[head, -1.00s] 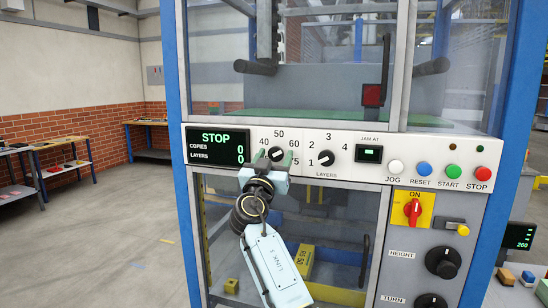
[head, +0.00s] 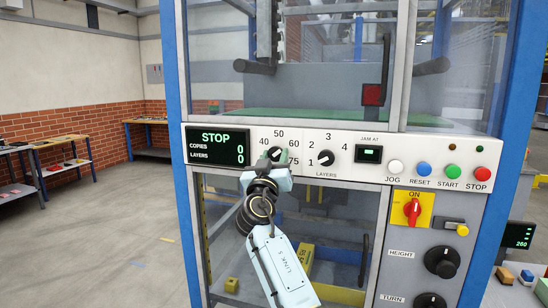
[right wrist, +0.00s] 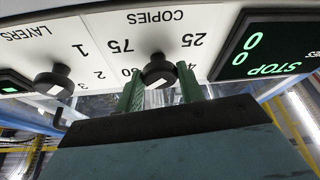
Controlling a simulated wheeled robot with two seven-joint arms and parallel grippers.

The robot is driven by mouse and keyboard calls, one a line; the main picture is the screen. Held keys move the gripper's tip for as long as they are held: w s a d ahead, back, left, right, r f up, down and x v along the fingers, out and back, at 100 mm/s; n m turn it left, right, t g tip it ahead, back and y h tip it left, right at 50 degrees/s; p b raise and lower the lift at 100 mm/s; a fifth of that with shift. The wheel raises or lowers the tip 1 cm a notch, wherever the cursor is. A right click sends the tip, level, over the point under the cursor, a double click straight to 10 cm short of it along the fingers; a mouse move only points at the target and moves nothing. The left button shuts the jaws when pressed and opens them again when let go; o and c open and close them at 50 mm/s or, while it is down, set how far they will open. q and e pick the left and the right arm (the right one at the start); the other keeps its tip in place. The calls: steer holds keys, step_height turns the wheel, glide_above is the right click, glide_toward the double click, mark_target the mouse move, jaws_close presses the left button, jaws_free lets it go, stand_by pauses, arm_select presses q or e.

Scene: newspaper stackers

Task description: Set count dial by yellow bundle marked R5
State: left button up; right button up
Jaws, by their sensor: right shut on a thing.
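The count dial (head: 276,154) is a black knob with a white pointer, among numbers such as 40, 50, 60 and 75 on the white panel. My right gripper (head: 272,161) is shut on it, with one green finger on each side. In the right wrist view the dial (right wrist: 159,71) sits between the fingertips, under the word COPIES. Its exact setting is hard to read. The yellow bundle (head: 298,260) lies behind the lower glass. My right arm partly covers it, and its marking is not readable now. My left gripper is not in view.
The layers dial (head: 326,158) is close to the right of the count dial. The display (head: 217,146) reads STOP, copies 0, layers 0. Several coloured buttons (head: 424,169), a yellow-backed red switch (head: 412,208) and a height knob (head: 443,262) are farther right.

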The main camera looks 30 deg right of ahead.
steer(key=n+y+p, duration=0.1)
steer(key=n, duration=0.1)
steer(key=shift+r+n+t, duration=0.15)
steer(key=shift+n+t, duration=0.15)
steer(key=n+y+p, duration=0.1)
steer(key=n+p, duration=0.3)
steer(key=n+t+y+p, duration=0.1)
steer(key=n+y+p, duration=0.1)
steer(key=n+p, duration=0.1)
steer(key=shift+s+d+r+n+y+p, duration=0.15)
steer(key=shift+n+y+p, duration=0.15)
steer(key=shift+n+p, duration=0.15)
steer(key=shift+n+y+p, duration=0.6)
steer(key=shift+n+p, duration=0.1)
steer(key=shift+n, duration=0.55)
steer(key=shift+f, duration=0.2)
steer(key=o, duration=1)
steer(key=b+v, duration=0.3)
steer(key=v, duration=1)
steer(key=shift+s+f, duration=0.1)
steer(key=shift+s, duration=0.1)
